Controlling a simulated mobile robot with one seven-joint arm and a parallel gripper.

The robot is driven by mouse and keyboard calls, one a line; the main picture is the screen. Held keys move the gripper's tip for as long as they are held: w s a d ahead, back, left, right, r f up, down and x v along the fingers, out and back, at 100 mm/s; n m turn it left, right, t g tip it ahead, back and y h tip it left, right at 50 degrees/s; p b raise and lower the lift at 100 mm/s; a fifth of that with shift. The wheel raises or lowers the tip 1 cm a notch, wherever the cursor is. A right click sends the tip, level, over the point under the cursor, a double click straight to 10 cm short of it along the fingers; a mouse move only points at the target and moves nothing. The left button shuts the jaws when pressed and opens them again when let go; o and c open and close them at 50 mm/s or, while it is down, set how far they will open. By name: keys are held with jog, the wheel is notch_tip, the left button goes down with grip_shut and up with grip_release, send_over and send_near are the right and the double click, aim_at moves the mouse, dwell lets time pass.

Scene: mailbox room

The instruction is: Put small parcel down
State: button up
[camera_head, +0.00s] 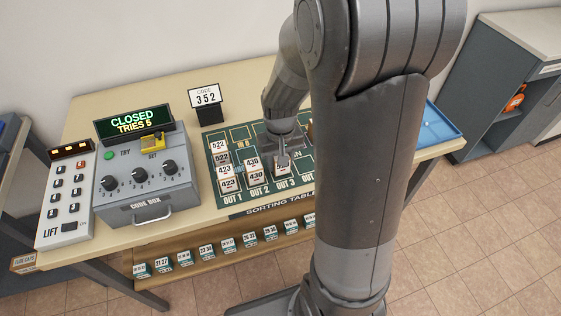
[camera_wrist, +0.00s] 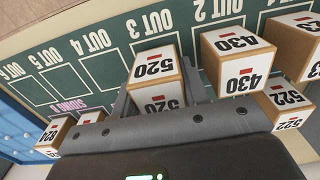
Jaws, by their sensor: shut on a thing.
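The small parcel (camera_wrist: 157,82) is a tan box with a white label marked 520 and a red stripe. My gripper (camera_wrist: 160,98) is shut on it, with a jaw on each side. In the head view my gripper (camera_head: 283,146) is low over the sorting mat, and the parcel (camera_head: 281,167) shows beneath it at the OUT 3 space. The OUT 3 label lies just in front of the parcel. I cannot tell whether its underside touches the mat. The green sorting mat (camera_head: 241,203) has white-outlined spaces and OUT labels.
A parcel marked 430 (camera_head: 256,177) stands in OUT 2, left of mine. Parcels marked 423 (camera_head: 228,184) and 522 (camera_head: 219,146) stand further left. The code box (camera_head: 147,190) reads CLOSED, TRIES 5. A code sign (camera_head: 208,97) shows 352. A blue tray (camera_head: 436,127) is at right.

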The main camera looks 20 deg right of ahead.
jog(key=shift+f, duration=0.45)
jog(key=o, duration=1)
jog(key=shift+f, duration=0.1)
notch_tip(320, 180, up, 12)
jog(key=shift+r, duration=0.1)
jog(key=s+a+r+t, duration=0.2)
jog(key=s+r+t, duration=0.3)
jog(key=s+r, duration=0.5)
jog(key=s, duration=0.4)
jog(key=shift+s+r+t, duration=0.25)
jog(key=shift+r+t, duration=0.05)
jog(key=shift+r, duration=0.05)
jog(key=shift+a, duration=0.1)
